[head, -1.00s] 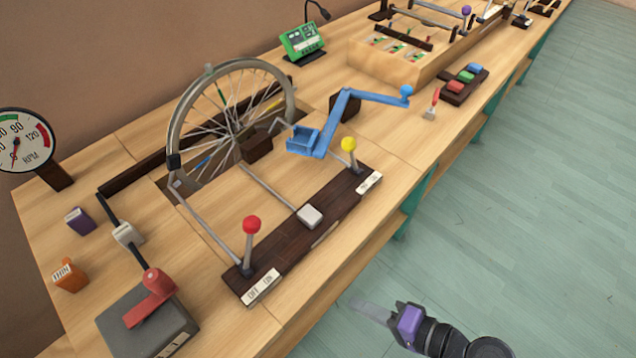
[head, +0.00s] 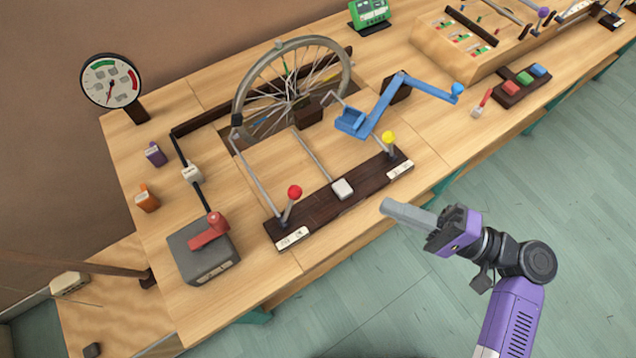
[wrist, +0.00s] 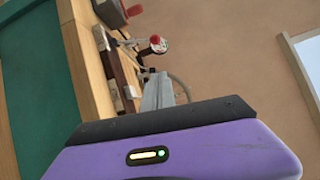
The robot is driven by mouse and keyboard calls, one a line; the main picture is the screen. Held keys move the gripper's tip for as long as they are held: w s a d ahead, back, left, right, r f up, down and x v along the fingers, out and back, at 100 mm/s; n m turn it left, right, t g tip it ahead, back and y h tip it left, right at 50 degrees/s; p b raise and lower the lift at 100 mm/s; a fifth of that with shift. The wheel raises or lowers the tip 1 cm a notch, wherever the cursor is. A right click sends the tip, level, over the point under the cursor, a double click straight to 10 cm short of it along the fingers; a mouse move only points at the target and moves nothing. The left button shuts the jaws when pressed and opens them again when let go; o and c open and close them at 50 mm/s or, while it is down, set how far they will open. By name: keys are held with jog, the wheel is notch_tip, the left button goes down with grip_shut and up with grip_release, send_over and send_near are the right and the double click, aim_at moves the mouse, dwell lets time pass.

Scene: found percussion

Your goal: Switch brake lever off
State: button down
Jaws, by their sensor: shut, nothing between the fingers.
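The red-knobbed lever (head: 294,193) stands at the left end of a dark wood board (head: 322,206). It leans a little right in the head view. A rod runs from its base to a block at the rim of the spoked wheel (head: 240,85). The yellow-knobbed lever (head: 389,138) stands nearly upright at the board's right end. Both have small white label plates, too small to read surely now. My gripper (head: 388,206) is shut and empty, in front of the board and apart from both levers. In the wrist view its shut fingers (wrist: 158,90) point toward the bench.
A white block (head: 343,188) sits mid-board between the levers. A blue crank (head: 385,105) stands behind the yellow lever. A grey box with a red handle (head: 208,234) is at left, and an RPM gauge (head: 110,80) behind it. The floor before the bench is clear.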

jog(key=p, duration=0.1)
send_near(300, 191)
jog(key=w, duration=0.1)
jog(key=w+a, duration=0.1)
jog(key=w, duration=0.1)
jog(key=w+a+f, duration=0.1)
jog(key=w, duration=0.1)
jog(key=shift+w, duration=0.2)
jog(key=shift+s+a+r+p, duration=0.1)
jog(key=shift+s+a+p, duration=0.25)
jog(key=shift+a, duration=0.55)
jog(key=shift+s+a+r+p, duration=0.2)
jog(key=shift+s+a, duration=0.25)
jog(key=shift+a, duration=0.4)
jog(key=shift+s+a+r+n+h+p, duration=0.5)
jog(key=shift+a+r+n+p, duration=0.2)
jog(key=shift+p, duration=0.3)
jog(key=s+a+n+h+p, duration=0.3)
jog(key=a+n+p, duration=0.1)
jog(key=a, duration=0.1)
jog(key=shift+s+a+r+g, duration=0.15)
jog(key=shift+s+r+g, duration=0.15)
jog(key=shift+r+g, duration=0.15)
